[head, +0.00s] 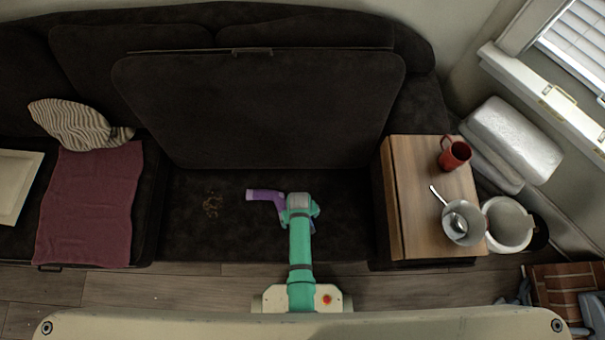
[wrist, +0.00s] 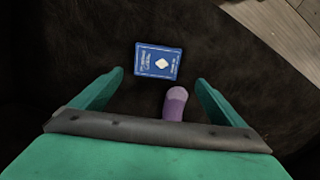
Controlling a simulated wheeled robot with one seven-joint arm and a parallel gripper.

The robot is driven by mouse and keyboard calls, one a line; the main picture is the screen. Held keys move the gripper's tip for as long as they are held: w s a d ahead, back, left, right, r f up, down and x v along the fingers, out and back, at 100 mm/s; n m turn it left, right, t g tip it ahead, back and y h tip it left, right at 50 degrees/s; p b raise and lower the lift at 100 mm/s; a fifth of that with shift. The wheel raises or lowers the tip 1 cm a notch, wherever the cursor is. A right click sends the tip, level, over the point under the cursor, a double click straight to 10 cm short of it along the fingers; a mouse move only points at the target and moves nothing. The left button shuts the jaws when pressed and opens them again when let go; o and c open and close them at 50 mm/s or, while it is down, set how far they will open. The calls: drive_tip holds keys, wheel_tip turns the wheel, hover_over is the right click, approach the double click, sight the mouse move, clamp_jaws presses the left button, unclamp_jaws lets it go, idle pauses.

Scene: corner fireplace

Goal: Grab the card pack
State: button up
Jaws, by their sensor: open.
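The card pack (wrist: 158,61) is a blue box with white print and a white diamond. In the wrist view it lies on dark fabric, beyond my fingertips and roughly centred between them. My gripper (wrist: 158,80) is open, with one teal finger on each side and nothing clasped. A purple rounded object (wrist: 176,103) shows between the fingers, nearer to the palm than the pack. In the head view a bent purple object (head: 265,195) lies beside my teal arm. I cannot make out the card pack in the head view; my arm may hide it.
A raised dark cushion panel (head: 260,110) stands behind the low dark surface. Brown crumbs (head: 212,205) lie to the left. A maroon cloth (head: 90,205) lies at far left.

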drive_tip(key=shift+s+d+f, duration=0.1)
drive_tip(key=shift+f, duration=1.2)
drive_tip(key=f, duration=0.3)
drive_tip(key=shift+s+d, duration=0.25)
drive_tip(key=shift+d, duration=0.15)
drive_tip(key=shift+f, duration=0.95)
drive_tip(key=shift+c, duration=0.4)
drive_tip(key=shift+w, duration=0.1)
drive_tip(key=c, duration=1.1)
drive_tip(key=shift+r, duration=0.15)
